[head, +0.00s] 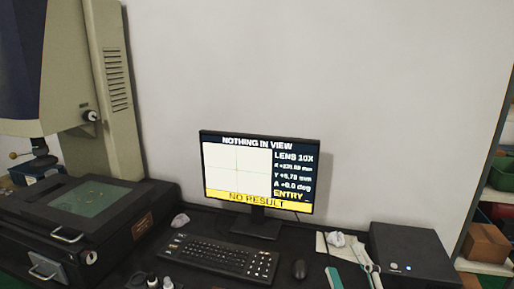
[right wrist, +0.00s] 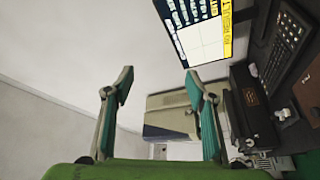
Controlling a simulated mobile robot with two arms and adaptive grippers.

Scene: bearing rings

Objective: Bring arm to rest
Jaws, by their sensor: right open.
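My right gripper (right wrist: 158,82) is open in the right wrist view, its two fingers well apart with teal inner pads. Nothing is between the fingers. In the head view only what looks like its fingertips (head: 350,264) shows at the bottom edge, right of the mouse and in front of a pale sheet on the desk. The rest of the right arm is out of the picture. My left gripper is in neither view. No bearing ring can be made out.
A monitor (head: 258,172) reads "NOTHING IN VIEW" and "NO RESULT". A keyboard (head: 220,257), a mouse (head: 299,269) and a black box (head: 410,255) stand on the dark desk. A large measuring machine (head: 104,85) is at left, shelves (head: 490,228) at right.

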